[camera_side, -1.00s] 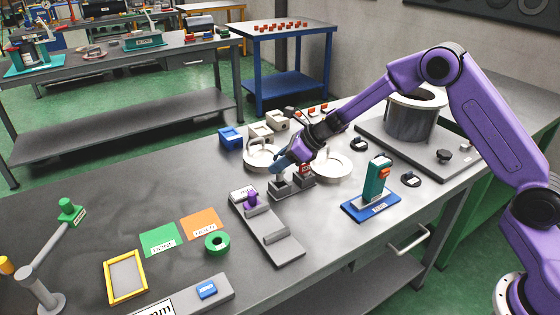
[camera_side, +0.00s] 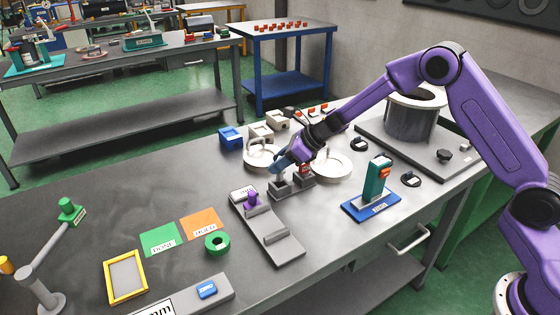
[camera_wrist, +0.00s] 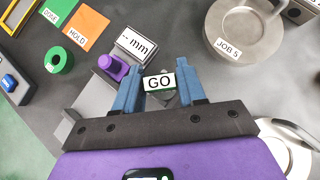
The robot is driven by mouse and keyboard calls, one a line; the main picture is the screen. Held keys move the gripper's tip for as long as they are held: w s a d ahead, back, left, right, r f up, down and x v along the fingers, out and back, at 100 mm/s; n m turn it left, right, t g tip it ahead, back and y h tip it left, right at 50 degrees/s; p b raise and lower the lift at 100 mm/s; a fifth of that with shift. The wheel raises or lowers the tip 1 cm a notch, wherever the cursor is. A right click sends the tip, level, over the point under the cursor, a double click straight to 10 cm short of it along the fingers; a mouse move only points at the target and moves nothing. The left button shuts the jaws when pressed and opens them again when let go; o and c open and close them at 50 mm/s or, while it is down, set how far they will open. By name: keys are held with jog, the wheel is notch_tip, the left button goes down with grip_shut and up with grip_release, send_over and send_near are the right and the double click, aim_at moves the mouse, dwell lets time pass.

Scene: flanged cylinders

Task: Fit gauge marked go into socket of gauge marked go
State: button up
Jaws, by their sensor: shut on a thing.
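My gripper (camera_side: 280,165) is at the near-left grey socket block (camera_side: 280,190) in the side view. Its blue fingers (camera_wrist: 159,68) are shut on the go gauge, whose white GO label (camera_wrist: 159,82) shows between them in the wrist view. In the side view a small grey part shows under the fingertips, upright at the top of the block. The fingers hide most of the gauge, and I cannot tell how deep it sits. A second grey block with a red label (camera_side: 305,170) stands right beside the first.
A grey fixture with a purple knob (camera_side: 252,198) lies just left of the blocks. Round pale dishes (camera_side: 262,155) stand behind. A blue stand with a green upright (camera_side: 377,180) is to the right. Green and orange cards and a green ring (camera_side: 217,243) lie front left.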

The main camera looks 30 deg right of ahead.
aim_at(280, 173)
jog(key=shift+f, duration=2.05)
jog(key=o, duration=1.2)
jog(key=v, duration=1.7)
jog(key=shift+r, duration=0.15)
jog(key=shift+s+d, duration=0.1)
jog(key=shift+d, duration=0.05)
